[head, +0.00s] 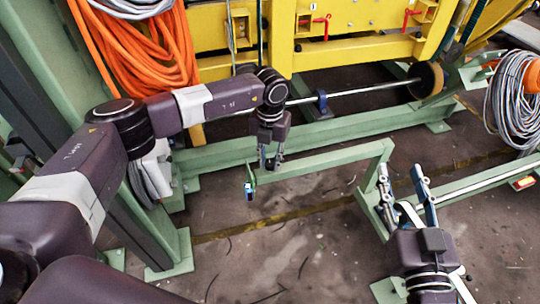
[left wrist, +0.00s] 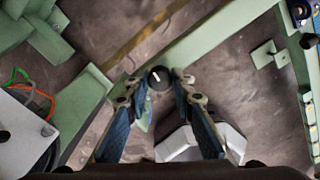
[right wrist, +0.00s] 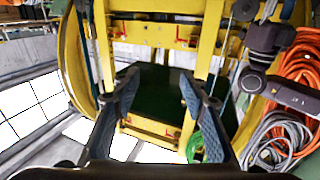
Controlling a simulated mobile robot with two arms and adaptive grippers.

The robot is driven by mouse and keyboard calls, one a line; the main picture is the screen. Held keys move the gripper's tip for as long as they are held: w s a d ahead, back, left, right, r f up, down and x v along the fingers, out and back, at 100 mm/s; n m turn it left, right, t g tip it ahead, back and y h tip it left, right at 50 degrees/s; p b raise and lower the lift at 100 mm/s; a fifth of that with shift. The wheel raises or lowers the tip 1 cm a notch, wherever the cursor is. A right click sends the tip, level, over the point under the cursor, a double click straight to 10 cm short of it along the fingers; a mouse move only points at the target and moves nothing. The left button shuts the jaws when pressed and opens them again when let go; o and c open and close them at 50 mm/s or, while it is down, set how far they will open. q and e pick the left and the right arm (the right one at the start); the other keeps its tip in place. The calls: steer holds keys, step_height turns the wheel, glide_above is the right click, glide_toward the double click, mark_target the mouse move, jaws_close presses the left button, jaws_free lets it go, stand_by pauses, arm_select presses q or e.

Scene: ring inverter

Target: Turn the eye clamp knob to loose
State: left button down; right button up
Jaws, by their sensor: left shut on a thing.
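The eye clamp knob (left wrist: 157,77) is a small round black knob with a white pointer line. In the left wrist view it sits between the fingertips of my left gripper (left wrist: 159,82), which is shut on it. My right gripper (head: 403,182) is apart from the knob, over the right side. Its fingers are open and empty in the right wrist view (right wrist: 157,80).
A green beam (head: 325,161) runs across the floor area and meets a bracket at right. A yellow frame (head: 350,50) stands behind, with a shaft (head: 360,92) below it. Orange cable (head: 150,55) hangs at left, grey cable (head: 512,105) at right. The middle floor (head: 290,250) is mostly clear.

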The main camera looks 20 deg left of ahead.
arm_select(q)
steer(key=shift+w+r+n+p, duration=0.1)
steer(key=shift+r+n+p, duration=0.1)
steer(key=shift+n+p, duration=1.25)
steer(key=shift+n, duration=0.25)
arm_select(e)
steer(key=s+d+f+g+h, duration=0.1)
steer(key=s+d+f+g, duration=0.2)
steer(key=f, duration=0.4)
steer(key=s+d+f+g+h, duration=0.1)
steer(key=s+f+g+h, duration=0.1)
steer(key=s+f+g, duration=0.4)
arm_select(q)
steer(key=shift+n+p, duration=0.55)
steer(key=shift+n, duration=0.05)
steer(key=shift+n+p, duration=0.7)
steer(key=shift+n, duration=0.1)
steer(key=shift+f+n+p, duration=0.1)
steer(key=shift+n+p, duration=0.35)
steer(key=shift+n, duration=0.25)
arm_select(e)
steer(key=s+d+f+g, duration=0.2)
steer(key=s+f, duration=0.1)
steer(key=s, duration=0.2)
steer(key=s+d+f+g+h, duration=0.1)
steer(key=s+f+g, duration=0.2)
steer(key=s, duration=0.2)
steer(key=shift+s+d+m, duration=0.2)
steer(key=shift+d+m, duration=0.15)
steer(key=shift+m, duration=0.05)
